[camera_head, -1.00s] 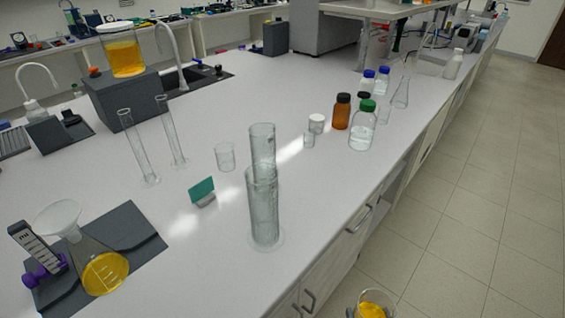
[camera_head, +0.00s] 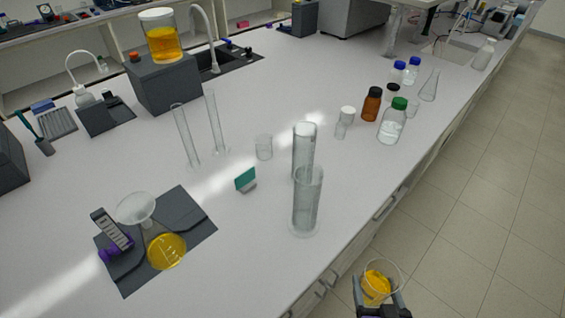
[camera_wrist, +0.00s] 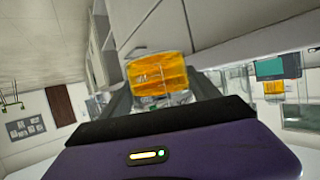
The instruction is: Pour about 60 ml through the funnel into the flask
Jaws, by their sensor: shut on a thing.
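A conical flask (camera_head: 166,252) with yellow-orange liquid in its bottom stands on a dark grey mat (camera_head: 194,214) at the lower left. A white funnel (camera_head: 136,208) sits at the flask's top. My gripper (camera_head: 380,300) is at the bottom edge of the head view, beyond the bench's front edge and far to the right of the flask. It is shut on a clear beaker (camera_head: 376,285) holding orange liquid. In the wrist view the liquid in the beaker (camera_wrist: 158,76) shows between the fingers. The beaker's lower part is partly hidden by the gripper.
Two tall glass cylinders (camera_head: 307,204) stand between my gripper and the flask. A teal card (camera_head: 245,180), slim cylinders (camera_head: 185,136) and capped bottles (camera_head: 392,122) are farther back.

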